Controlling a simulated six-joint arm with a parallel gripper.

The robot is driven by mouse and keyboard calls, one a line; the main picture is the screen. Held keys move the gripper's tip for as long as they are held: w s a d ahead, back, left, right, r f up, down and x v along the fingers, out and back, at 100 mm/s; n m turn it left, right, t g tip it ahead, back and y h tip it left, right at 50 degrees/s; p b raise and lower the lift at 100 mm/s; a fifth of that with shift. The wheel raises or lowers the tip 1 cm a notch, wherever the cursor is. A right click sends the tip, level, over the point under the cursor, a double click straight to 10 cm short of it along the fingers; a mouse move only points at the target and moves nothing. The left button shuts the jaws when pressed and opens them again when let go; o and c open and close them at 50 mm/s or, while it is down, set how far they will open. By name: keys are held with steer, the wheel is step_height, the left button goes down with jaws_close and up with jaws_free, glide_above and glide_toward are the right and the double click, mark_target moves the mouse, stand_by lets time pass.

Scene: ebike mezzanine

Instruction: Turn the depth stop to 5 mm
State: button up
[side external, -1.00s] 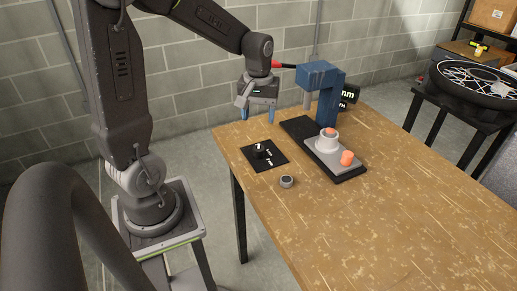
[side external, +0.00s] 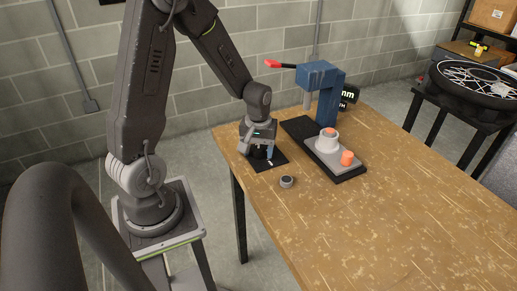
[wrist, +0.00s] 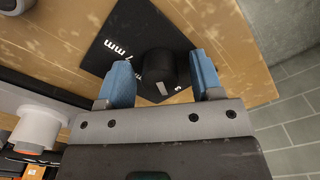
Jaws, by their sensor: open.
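The depth stop is a black knob (wrist: 157,70) on a black square plate (wrist: 112,27) with white markings, of which "7 mm" is readable. A white mark shows on the knob's near side; the setting it points to cannot be told for sure. My gripper (wrist: 160,85) has its two blue fingers open, one on each side of the knob, with a gap visible on the left. In the side external view my gripper (side external: 262,156) is low over the plate (side external: 279,158) and hides the knob.
A blue press (side external: 328,95) with a red-tipped lever stands behind on a black base, with a grey fixture (side external: 325,150) and orange parts. A small round grey piece (side external: 286,182) lies in front of the plate. The table's right side is clear.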

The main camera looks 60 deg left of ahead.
steer(key=shift+c, duration=0.3)
steer(key=c, duration=0.9)
steer(key=shift+o, duration=0.2)
steer(key=shift+m, duration=0.3)
steer(key=m, duration=0.5)
steer(key=shift+m, duration=0.3)
steer(key=m, duration=0.5)
steer(key=shift+m, duration=0.3)
steer(key=o, duration=0.9)
